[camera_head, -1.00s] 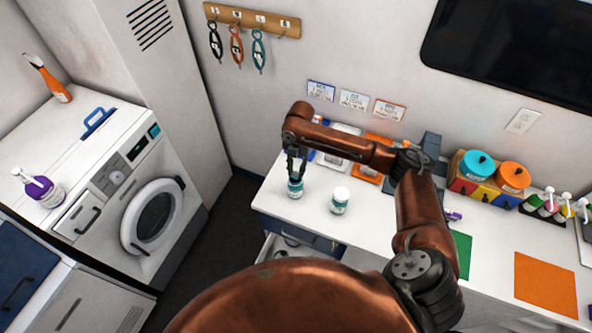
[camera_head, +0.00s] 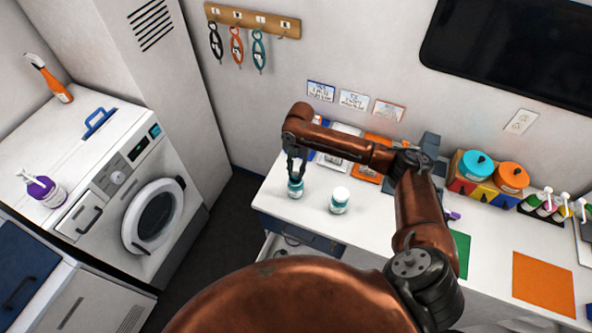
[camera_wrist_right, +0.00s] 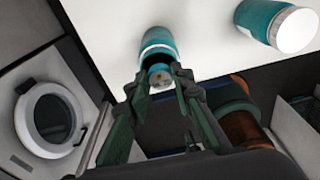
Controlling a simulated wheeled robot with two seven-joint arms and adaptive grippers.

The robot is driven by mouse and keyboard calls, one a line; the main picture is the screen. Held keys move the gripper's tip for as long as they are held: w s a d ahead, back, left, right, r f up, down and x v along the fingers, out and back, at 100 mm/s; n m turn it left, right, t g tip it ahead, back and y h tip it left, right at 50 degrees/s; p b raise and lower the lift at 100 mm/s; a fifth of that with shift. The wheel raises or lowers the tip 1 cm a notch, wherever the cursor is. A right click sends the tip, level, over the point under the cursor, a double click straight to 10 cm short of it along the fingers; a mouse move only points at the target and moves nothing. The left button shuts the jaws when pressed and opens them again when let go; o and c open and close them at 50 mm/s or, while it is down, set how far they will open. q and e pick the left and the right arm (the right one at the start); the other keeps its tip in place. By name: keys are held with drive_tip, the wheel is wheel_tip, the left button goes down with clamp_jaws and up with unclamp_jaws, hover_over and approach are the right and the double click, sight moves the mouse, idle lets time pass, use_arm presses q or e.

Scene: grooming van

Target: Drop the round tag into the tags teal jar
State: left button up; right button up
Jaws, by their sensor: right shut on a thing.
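My right gripper (camera_head: 296,174) is above the left teal jar (camera_head: 295,190) on the white counter, its fingers pointing down at the jar's top. In the right wrist view, the gripper (camera_wrist_right: 160,72) is shut on a small pale round thing, which looks like the round tag (camera_wrist_right: 160,79), right at the mouth of that jar (camera_wrist_right: 157,43). I cannot tell whether the tag touches the rim. The jar stands upright with no lid seen. A second teal jar (camera_head: 339,201) with a white lid stands to its right; it also shows in the wrist view (camera_wrist_right: 268,22). Labels are unreadable. My left gripper is out of view.
The white counter (camera_head: 380,226) has its left edge close to the left jar, with an open drawer (camera_head: 287,243) below its front. Trays lie behind the jars. Coloured bins (camera_head: 488,190) and pump bottles (camera_head: 548,203) stand at right. A washer (camera_head: 152,217) is across a gap.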

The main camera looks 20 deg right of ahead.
sight(296, 173)
drive_tip(key=o, duration=0.9)
drive_tip(key=shift+r, duration=0.1)
wheel_tip(296, 173, up, 6)
drive_tip(key=p, duration=0.6)
idle(0.4)
